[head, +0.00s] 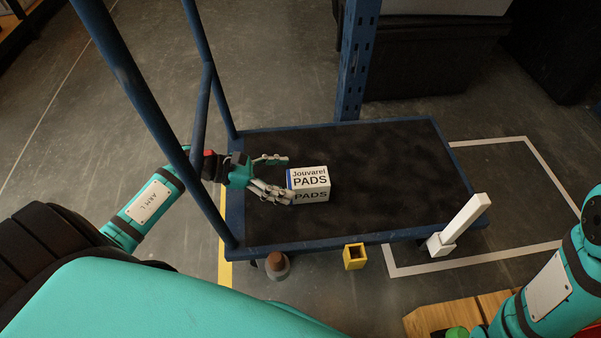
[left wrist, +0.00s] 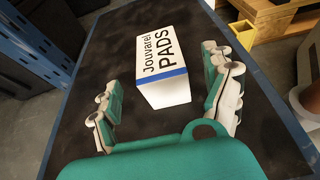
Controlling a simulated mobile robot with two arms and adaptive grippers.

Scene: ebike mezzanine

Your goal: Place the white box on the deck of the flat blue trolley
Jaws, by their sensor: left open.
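The white box (head: 310,184), printed "Jouvarel PADS" with a blue stripe at one end, appears to rest on the dark deck (head: 390,165) of the flat blue trolley, left of the deck's middle. My left gripper (head: 284,179) is open at the box's left end, low over the deck. In the left wrist view, the box (left wrist: 164,62) lies just ahead of and between the spread fingers (left wrist: 165,88), with a visible gap on the left side.
The trolley's blue handle frame (head: 146,115) rises at the left. A blue rack post (head: 356,60) and black bins (head: 435,60) stand behind. A yellow square tube (head: 354,256), a brown rounded object (head: 277,265) and a white angled piece (head: 460,224) are along the near edge. The deck's right half is clear.

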